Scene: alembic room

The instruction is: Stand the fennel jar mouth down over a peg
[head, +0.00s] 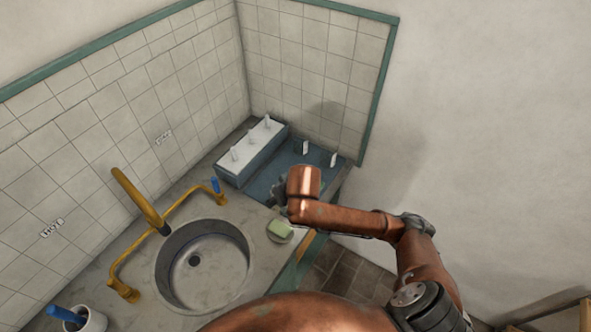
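A blue-grey block (240,172) with a white top stands in the corner by the tiled wall. Three pale upright pegs show on its top, one of them the middle peg (250,138); all three look bare. My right gripper (277,191) is a small dark shape over the blue tray, beside the block's right end of the sink side. My copper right arm hides most of it, so its fingers and anything in them cannot be made out. I see no fennel jar. My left gripper is not in view.
The blue tray (287,165) holds two small white cards (333,160). A round metal sink (203,285) with a yellow tap (138,198) lies to the left. Green soap (281,229) sits near the counter edge. A white cup (92,321) holds a blue-handled thing.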

